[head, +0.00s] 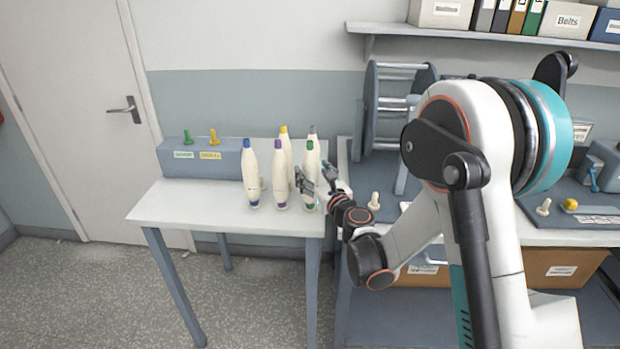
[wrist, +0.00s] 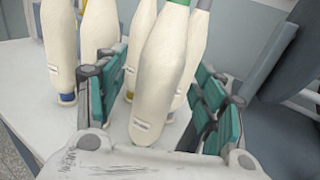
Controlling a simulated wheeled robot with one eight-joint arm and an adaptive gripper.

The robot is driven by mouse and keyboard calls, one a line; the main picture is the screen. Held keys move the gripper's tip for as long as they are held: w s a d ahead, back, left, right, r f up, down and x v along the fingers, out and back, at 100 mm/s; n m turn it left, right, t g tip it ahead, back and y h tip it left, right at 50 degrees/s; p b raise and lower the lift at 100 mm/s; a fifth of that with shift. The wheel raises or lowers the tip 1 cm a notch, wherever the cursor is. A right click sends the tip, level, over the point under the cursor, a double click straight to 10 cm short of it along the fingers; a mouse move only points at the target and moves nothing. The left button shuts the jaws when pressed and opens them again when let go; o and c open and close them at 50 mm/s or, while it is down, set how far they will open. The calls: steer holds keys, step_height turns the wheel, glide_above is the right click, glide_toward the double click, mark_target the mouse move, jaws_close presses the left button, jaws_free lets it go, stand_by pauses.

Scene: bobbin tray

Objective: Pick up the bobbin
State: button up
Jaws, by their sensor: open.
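Several cream bobbins stand upright on the white table. The green-tipped bobbin (head: 310,158) is at the front right of the group. My gripper (head: 314,178) is around its lower half, coming in from the right. In the wrist view, a cream bobbin (wrist: 163,70) stands between the teal-padded fingers of my gripper (wrist: 160,95), with a green tip at the top edge. The fingers are spread, with visible room on the right; contact on the left is unclear. The purple-tipped bobbin (head: 280,175) stands just left of my gripper.
A blue-tipped bobbin (head: 251,175), a yellow-tipped one (head: 286,146) and a grey-tipped one (head: 312,135) stand close by. A grey-blue box (head: 200,168) with two pegs is at the back left. The table's (head: 185,212) front left is clear. A bench with a reel frame (head: 371,110) adjoins right.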

steer(key=shift+x, duration=1.25)
steer(key=c, duration=1.2)
steer(key=shift+c, duration=0.2)
steer(key=shift+r, duration=0.15)
